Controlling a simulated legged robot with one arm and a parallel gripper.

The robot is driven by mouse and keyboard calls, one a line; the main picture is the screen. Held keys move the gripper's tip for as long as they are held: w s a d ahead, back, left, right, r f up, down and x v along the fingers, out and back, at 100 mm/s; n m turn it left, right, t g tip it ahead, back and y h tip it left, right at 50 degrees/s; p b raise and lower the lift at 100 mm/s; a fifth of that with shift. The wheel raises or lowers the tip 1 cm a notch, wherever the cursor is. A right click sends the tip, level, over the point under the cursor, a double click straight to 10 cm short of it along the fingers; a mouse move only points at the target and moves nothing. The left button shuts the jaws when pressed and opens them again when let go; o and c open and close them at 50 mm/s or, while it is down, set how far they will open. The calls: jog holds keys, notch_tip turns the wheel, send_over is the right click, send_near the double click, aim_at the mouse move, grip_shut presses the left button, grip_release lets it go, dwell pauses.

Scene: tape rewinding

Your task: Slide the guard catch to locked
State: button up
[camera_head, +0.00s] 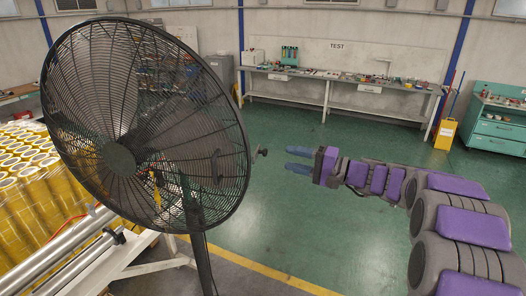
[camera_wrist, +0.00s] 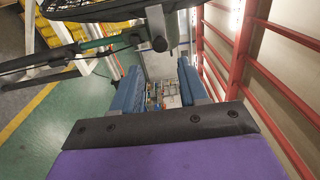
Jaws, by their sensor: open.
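A large black fan guard (camera_head: 120,140) stands on a dark pole at the left of the head view. A small dark catch with a knob (camera_head: 261,152) sticks out from the guard's right rim. My gripper (camera_head: 290,159) is just right of the catch, with its two blue fingers apart and nothing between them. In the wrist view, a dark round knob (camera_wrist: 159,44) shows above and beyond my gripper (camera_wrist: 158,82), apart from the fingers. Part of the guard (camera_wrist: 90,8) shows at the top left. I cannot tell the catch's position, locked or not.
Yellow tape rolls (camera_head: 28,180) are stacked at the left, beside metal rollers (camera_head: 65,250). A long workbench (camera_head: 340,78) stands at the back wall. Red rails (camera_wrist: 235,60) show at the right of the wrist view. The green floor (camera_head: 300,220) below my arm is clear.

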aim_at(265, 153)
jog(key=x, duration=0.7)
jog(key=s+p+x, duration=0.1)
jog(key=x, duration=0.3)
jog(key=shift+a+f, duration=0.2)
jog(key=shift+a, duration=0.1)
jog(key=d, duration=0.4)
jog(key=shift+r, duration=0.2)
jog(key=shift+c, duration=0.3)
jog(key=shift+d, duration=0.3)
jog(key=shift+c, duration=0.8)
jog(key=shift+d, duration=0.1)
jog(key=shift+c, duration=0.7)
jog(key=shift+s+a, duration=0.15)
jog(key=shift+a, duration=1.15)
grip_shut()
jog(key=shift+f, duration=0.1)
